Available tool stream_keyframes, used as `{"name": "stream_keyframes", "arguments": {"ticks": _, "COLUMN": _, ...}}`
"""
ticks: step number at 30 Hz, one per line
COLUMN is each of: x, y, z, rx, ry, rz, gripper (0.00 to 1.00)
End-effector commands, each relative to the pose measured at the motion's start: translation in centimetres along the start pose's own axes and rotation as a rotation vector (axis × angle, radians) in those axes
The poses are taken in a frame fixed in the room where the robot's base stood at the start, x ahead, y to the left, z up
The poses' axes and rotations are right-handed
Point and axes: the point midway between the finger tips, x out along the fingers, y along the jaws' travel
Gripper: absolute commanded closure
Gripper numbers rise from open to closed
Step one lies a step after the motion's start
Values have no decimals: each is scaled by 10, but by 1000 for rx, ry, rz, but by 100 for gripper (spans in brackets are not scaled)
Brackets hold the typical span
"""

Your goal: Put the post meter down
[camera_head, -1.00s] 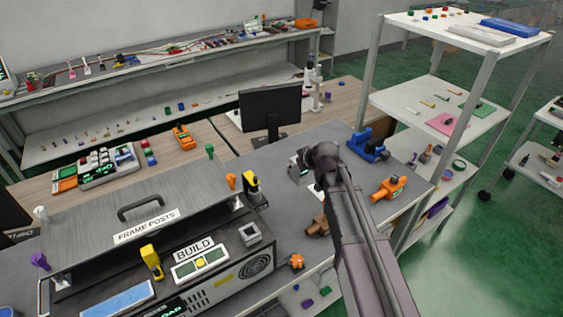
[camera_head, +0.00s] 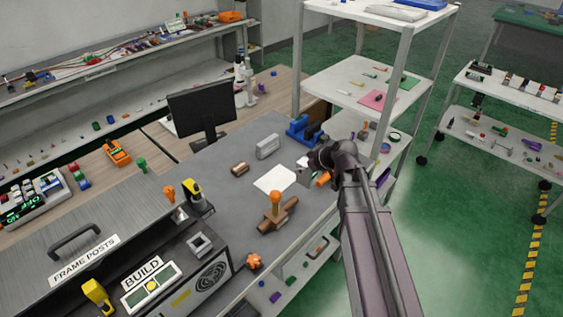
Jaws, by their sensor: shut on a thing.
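My gripper (camera_head: 313,168) is at the end of my dark arm, over the right part of the grey bench top (camera_head: 225,160). It is shut on a small grey thing, which I take to be the post meter (camera_head: 304,179). The wrist hides most of the meter, and I cannot tell whether it touches the bench. A blank white sheet (camera_head: 274,179) lies flat just left of the gripper. An orange fixture (camera_head: 323,180) shows partly behind the gripper.
A grey block (camera_head: 268,147) and a brown cylinder (camera_head: 239,169) stand beyond the sheet. A brown fixture with an orange knob (camera_head: 276,208) is nearer. A blue fixture (camera_head: 303,130) stands behind the gripper. A monitor (camera_head: 201,110) is at the back, with a shelf rack (camera_head: 366,85) to the right.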

Motion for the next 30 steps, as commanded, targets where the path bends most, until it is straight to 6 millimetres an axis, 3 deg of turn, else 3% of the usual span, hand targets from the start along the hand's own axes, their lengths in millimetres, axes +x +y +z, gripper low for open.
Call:
{"name": "stream_keyframes", "arguments": {"ticks": 9, "x": -59, "y": 20, "z": 59, "rx": -14, "ry": 4, "rz": -15, "gripper": 98}}
{"name": "stream_keyframes", "arguments": {"ticks": 15, "x": -86, "y": 25, "z": 86, "rx": -24, "ry": 7, "rz": -25, "gripper": 98}}
{"name": "stream_keyframes", "arguments": {"ticks": 21, "x": -97, "y": 27, "z": 97, "rx": -31, "ry": 10, "rz": -31, "gripper": 98}}
{"name": "stream_keyframes", "arguments": {"ticks": 30, "x": -98, "y": 27, "z": 98, "rx": -33, "ry": 9, "rz": -33, "gripper": 98}}
